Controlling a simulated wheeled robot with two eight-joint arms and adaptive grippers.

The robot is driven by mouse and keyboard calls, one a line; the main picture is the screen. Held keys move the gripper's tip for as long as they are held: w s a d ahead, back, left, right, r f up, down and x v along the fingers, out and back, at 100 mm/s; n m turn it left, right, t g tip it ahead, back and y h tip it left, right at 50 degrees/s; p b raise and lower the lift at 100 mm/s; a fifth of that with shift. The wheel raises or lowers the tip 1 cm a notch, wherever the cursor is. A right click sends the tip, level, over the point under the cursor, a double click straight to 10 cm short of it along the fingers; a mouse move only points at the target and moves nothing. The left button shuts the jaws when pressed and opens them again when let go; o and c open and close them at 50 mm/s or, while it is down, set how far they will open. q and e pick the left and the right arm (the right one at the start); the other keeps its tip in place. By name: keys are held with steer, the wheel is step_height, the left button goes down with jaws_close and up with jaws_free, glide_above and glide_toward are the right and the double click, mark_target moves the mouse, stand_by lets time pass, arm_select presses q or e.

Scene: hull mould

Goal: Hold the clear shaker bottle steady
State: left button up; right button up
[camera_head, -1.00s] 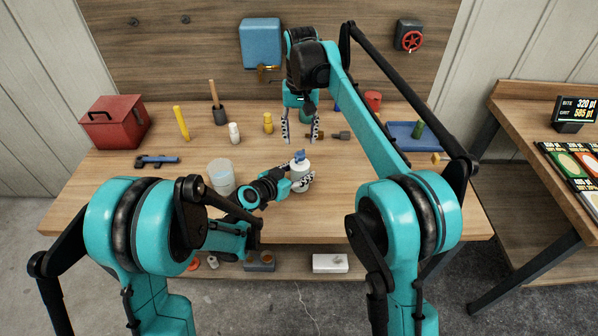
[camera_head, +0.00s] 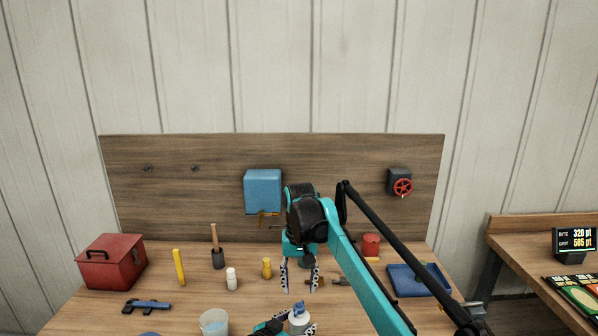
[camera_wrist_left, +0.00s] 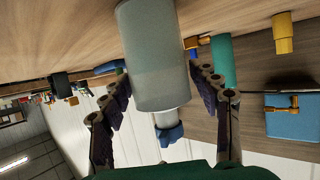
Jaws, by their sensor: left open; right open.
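The clear shaker bottle (camera_head: 298,320) stands at the bottom edge of the head view, with a blue cap and its lower part cut off. In the left wrist view its cloudy body (camera_wrist_left: 152,55) and blue cap fill the middle. My left gripper (camera_head: 291,329) is open, with one finger on either side of the bottle; in the wrist view (camera_wrist_left: 162,82) gaps show between fingers and bottle. My right gripper (camera_head: 300,284) is open and empty, pointing down behind the bottle.
A clear cup (camera_head: 214,323) stands left of the bottle. A brown-handled tool (camera_head: 335,282) lies beside my right gripper. A blue tray (camera_head: 420,281) is on the right.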

arm_select(q)
steer(key=shift+r, duration=0.25)
arm_select(e)
steer(key=shift+r, duration=0.2)
arm_select(q)
steer(key=o, duration=0.6)
steer(key=shift+c, duration=0.2)
